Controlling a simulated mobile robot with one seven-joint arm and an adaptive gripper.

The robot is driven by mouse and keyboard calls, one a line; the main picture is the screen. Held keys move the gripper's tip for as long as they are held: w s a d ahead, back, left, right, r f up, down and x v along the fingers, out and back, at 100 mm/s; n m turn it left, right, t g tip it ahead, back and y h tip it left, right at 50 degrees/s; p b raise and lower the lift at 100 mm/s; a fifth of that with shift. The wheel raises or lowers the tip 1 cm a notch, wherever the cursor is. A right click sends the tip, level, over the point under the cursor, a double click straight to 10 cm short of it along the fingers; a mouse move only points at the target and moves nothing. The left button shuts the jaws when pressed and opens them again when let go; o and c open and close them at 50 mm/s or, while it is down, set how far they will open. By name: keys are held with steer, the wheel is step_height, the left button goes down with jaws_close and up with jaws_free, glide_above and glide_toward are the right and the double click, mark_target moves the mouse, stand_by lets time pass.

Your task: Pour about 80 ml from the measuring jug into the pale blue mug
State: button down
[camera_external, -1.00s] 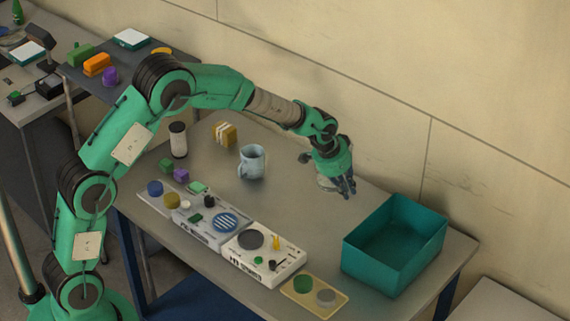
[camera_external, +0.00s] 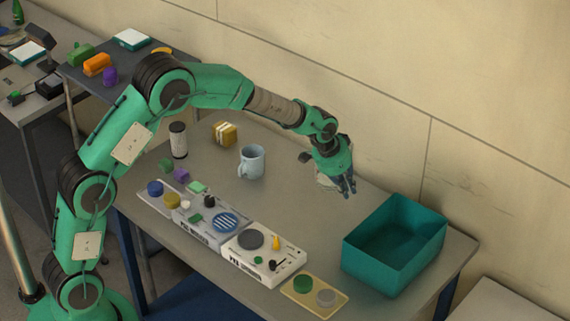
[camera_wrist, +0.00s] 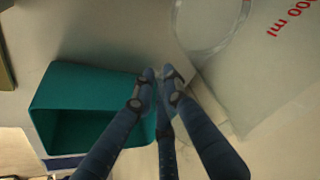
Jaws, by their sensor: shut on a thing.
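The pale blue mug (camera_external: 251,163) stands upright on the grey table, left of my gripper in the external view. My gripper (camera_external: 349,187) is shut on the measuring jug (camera_external: 323,181), which is mostly hidden behind the fingers and wrist there. In the wrist view, my dark blue fingers (camera_wrist: 159,77) meet beside the clear jug (camera_wrist: 285,65), which fills the upper right with red "ml" lettering. The jug's liquid level cannot be made out. The jug is apart from the mug.
An open teal bin (camera_external: 395,243) stands right of my gripper. In front are a white panel (camera_external: 262,254), a grey panel (camera_external: 211,218) and a yellow tray (camera_external: 314,296).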

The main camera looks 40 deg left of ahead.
steer(key=s+a+f+n+p, duration=0.1)
steer(key=a+f+p, duration=0.1)
steer(key=a, duration=0.1)
steer(key=s+a+f+y+p, duration=0.1)
steer(key=a+f+p, duration=0.1)
steer(key=a+f, duration=0.1)
steer(key=s+a+f+n+p, duration=0.1)
steer(key=s+a+f+p, duration=0.1)
steer(key=a, duration=0.3)
steer(key=shift+a+f+n, duration=0.15)
steer(key=shift+f+n, duration=0.15)
steer(key=shift+f, duration=0.05)
steer(key=shift+s+a+f+p, duration=0.2)
steer(key=shift+a+f+p, duration=0.1)
steer(key=shift+a+f, duration=0.1)
steer(key=shift+a+b, duration=0.1)
steer(key=shift+b, duration=0.25)
